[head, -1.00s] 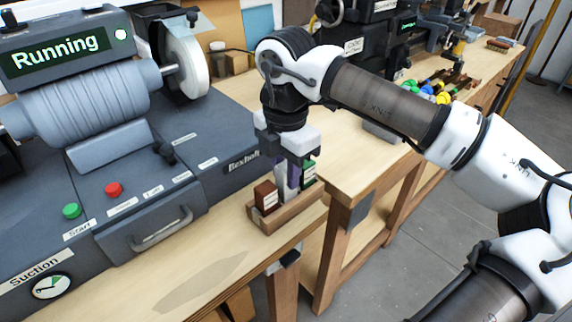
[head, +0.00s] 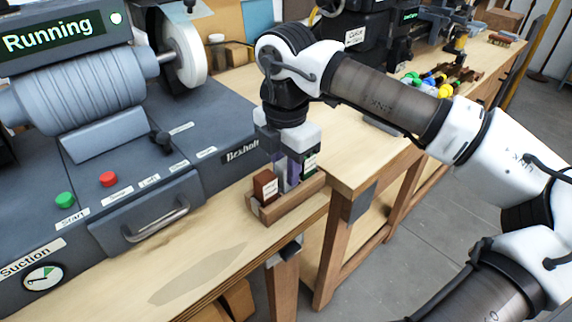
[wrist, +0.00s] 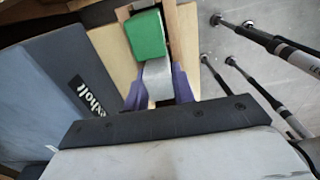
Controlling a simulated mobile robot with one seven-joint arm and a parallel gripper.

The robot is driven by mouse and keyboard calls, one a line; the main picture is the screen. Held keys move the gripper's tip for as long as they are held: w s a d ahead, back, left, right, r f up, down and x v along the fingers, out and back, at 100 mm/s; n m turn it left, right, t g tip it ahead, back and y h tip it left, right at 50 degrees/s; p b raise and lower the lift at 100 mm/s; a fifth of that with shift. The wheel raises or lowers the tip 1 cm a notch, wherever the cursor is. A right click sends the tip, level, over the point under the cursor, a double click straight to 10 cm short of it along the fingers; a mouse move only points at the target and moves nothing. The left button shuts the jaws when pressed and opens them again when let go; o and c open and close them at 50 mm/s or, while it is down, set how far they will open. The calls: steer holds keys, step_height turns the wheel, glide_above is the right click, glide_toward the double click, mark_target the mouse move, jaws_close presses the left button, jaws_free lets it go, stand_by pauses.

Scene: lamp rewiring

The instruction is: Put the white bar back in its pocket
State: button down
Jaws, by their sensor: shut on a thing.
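The wooden rack (head: 291,203) sits on the bench edge, with a red-brown bar (head: 265,186) in its left part and a green bar (head: 309,164) in its right part. My gripper (head: 285,181) points down between these two bars, over the middle of the rack. In the wrist view its purple fingers (wrist: 159,88) are shut on the pale grey-white bar (wrist: 158,78), right beside the green bar (wrist: 146,36). The bar's lower end is hidden, so I cannot tell how deep it sits in the pocket.
A grey machine (head: 105,180) with a "Running" display, a white wheel (head: 184,50) and a drawer handle (head: 156,222) stands close on the left. A second bench (head: 352,167) stands to the right.

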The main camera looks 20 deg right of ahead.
steer(key=shift+f, duration=0.1)
steer(key=c, duration=1.1)
jaws_free()
step_height(320, 180, up, 14)
steer(key=p, duration=0.7)
steer(key=shift+p, duration=0.4)
steer(key=shift+s+f, duration=0.1)
steer(key=shift+f, duration=0.05)
